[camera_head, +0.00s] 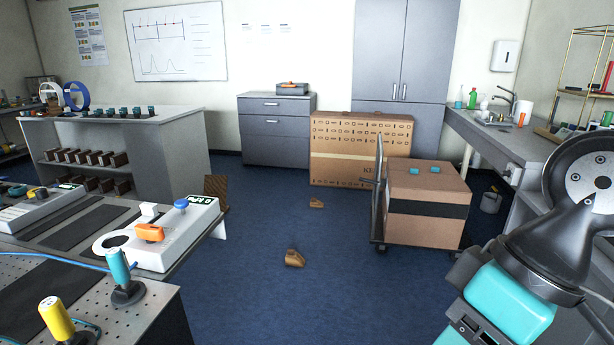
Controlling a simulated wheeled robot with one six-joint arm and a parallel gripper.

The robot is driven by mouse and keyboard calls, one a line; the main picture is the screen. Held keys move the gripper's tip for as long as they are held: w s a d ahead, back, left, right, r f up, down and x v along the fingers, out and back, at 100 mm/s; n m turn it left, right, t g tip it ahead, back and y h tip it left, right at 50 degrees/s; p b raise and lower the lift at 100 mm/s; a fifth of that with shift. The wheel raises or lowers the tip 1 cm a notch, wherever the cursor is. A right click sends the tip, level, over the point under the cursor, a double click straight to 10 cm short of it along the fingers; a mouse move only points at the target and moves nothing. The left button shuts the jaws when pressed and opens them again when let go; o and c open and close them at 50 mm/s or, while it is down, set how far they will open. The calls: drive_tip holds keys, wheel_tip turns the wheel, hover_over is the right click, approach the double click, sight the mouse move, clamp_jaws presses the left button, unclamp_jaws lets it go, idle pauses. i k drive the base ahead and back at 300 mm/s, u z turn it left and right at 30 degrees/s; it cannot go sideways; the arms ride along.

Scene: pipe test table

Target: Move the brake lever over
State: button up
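No part is clearly marked as the brake lever, and I cannot tell which control it is. A white control box (186,237) stands on the bench at the left. It has an orange handle (150,232), a white knob (149,211), a blue knob (181,204) and a small display. Nearer, on a perforated plate, a teal-handled lever (119,268) stands on a dark base, tilted slightly. A yellow-handled lever (56,318) stands at the lower left. My arm shows at the right, well apart from these controls. My gripper's fingers are not in view.
Open blue floor (320,260) lies between bench and arm, with two small brown blocks (294,258) on it. A cart with a brown box (425,205) stands right of centre. A grey counter (480,125) runs along the right. Another control box (40,205) is at far left.

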sight(377, 183)
drive_tip(key=u, duration=0.15)
drive_tip(key=i, duration=2)
drive_tip(key=z, duration=0.6)
